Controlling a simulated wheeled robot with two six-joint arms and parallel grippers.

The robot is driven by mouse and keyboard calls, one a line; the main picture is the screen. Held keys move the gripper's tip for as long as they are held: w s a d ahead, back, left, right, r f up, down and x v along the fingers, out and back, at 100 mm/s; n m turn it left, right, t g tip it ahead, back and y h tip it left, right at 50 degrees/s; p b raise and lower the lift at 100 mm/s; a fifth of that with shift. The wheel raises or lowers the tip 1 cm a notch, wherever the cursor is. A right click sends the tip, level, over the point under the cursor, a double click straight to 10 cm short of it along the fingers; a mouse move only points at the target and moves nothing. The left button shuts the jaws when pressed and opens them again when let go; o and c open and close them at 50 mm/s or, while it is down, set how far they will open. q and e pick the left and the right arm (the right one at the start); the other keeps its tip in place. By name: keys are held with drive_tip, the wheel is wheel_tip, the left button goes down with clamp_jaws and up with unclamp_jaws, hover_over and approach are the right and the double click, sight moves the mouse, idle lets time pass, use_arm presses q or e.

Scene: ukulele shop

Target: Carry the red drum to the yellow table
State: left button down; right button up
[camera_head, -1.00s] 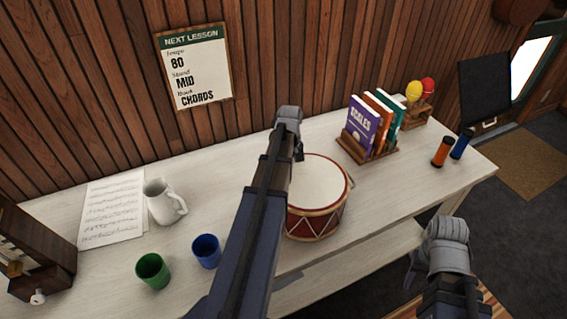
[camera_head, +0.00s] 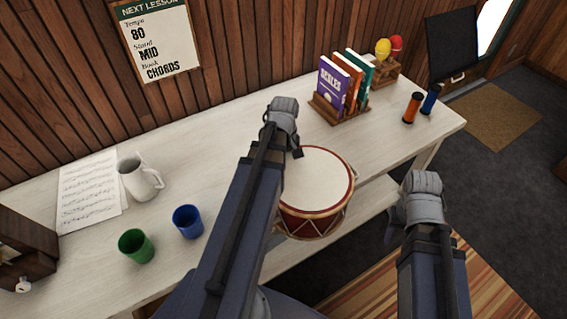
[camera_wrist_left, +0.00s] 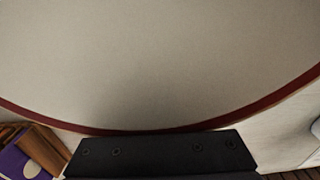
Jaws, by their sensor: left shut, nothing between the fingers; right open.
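The red drum (camera_head: 315,212) has a pale head and a gold-trimmed red rim. It is upright at the front edge of the pale table (camera_head: 225,155) and looks partly over that edge. My left gripper (camera_head: 297,151) is shut and empty at the drum's far left side; whether it touches the rim is unclear. In the left wrist view the drum's head (camera_wrist_left: 160,60) fills the picture above a dark gripper part (camera_wrist_left: 155,155). My right gripper (camera_head: 393,228) is open and empty, right of the drum and apart from it. No yellow table is in view.
On the table are a blue cup (camera_head: 188,222), a green cup (camera_head: 136,246), a white jug (camera_head: 138,179), books in a rack (camera_head: 342,88) and orange and blue shakers (camera_head: 412,106). A striped rug (camera_head: 360,290) lies in front.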

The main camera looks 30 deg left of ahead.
use_arm(q)
drive_tip(key=shift+a, duration=0.1)
drive_tip(key=shift+w+a, duration=0.45)
drive_tip(key=shift+a, duration=0.1)
drive_tip(key=shift+w+a, duration=0.35)
drive_tip(key=shift+a, duration=0.25)
drive_tip(key=shift+w+a, duration=0.3)
drive_tip(key=shift+a, duration=0.3)
wheel_tip(320, 180, up, 10)
drive_tip(key=p, duration=1)
drive_tip(key=shift+s, duration=0.2)
use_arm(e)
wheel_tip(320, 180, up, 10)
drive_tip(key=a, duration=0.1)
drive_tip(key=shift+a, duration=0.2)
